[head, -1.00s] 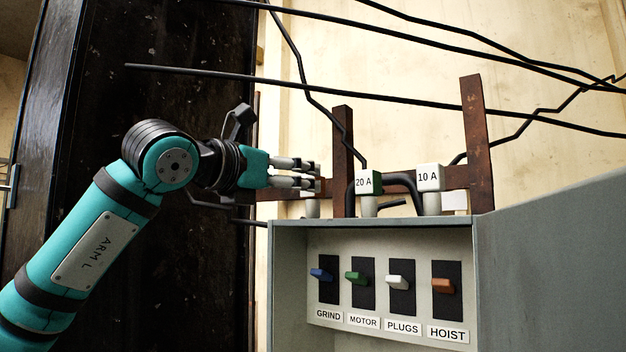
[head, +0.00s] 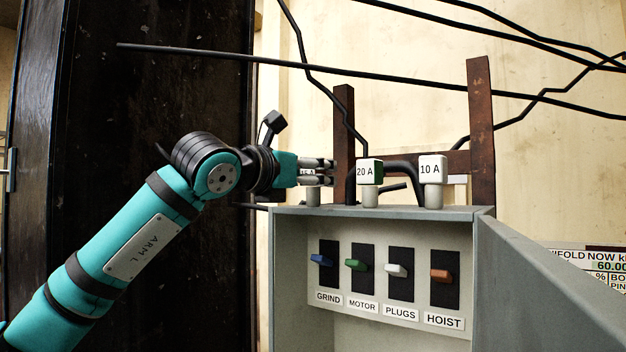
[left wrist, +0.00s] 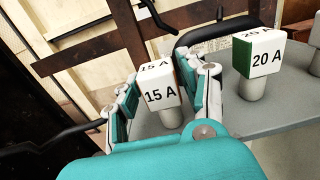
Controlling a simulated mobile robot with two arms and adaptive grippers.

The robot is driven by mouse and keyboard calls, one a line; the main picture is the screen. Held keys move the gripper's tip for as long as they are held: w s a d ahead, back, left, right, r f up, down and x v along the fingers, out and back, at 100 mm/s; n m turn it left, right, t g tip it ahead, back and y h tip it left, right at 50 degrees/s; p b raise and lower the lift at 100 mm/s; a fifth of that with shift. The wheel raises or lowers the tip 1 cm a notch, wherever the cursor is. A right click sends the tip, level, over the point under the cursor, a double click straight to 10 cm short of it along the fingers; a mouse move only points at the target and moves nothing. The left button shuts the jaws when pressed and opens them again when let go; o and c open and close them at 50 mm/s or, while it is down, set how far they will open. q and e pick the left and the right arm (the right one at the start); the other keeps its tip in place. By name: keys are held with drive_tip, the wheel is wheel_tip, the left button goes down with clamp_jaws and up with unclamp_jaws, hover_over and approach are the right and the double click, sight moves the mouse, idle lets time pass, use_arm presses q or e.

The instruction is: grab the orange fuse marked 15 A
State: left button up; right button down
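The 15 A fuse (left wrist: 161,92) has a white cap marked 15 A, with a thin orange-brown strip on its right side, and stands upright on a grey post. In the left wrist view it sits between the fingers of my left gripper (left wrist: 158,98). Narrow gaps seem to remain beside the cap, so the fingers look open around it. In the head view my left gripper (head: 318,172) is at the box's back left top, its fingers hiding most of the cap. My right gripper is not in view.
The 20 A fuse (head: 369,171), white with a green side, stands just right of the gripper; the 10 A fuse (head: 432,169) is farther right. A rusty upright (head: 344,140) and black cables rise behind. The grey box (head: 290,270) holds labelled switches.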

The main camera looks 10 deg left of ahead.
use_arm(q)
clamp_jaws()
drive_tip(key=shift+r, duration=0.1)
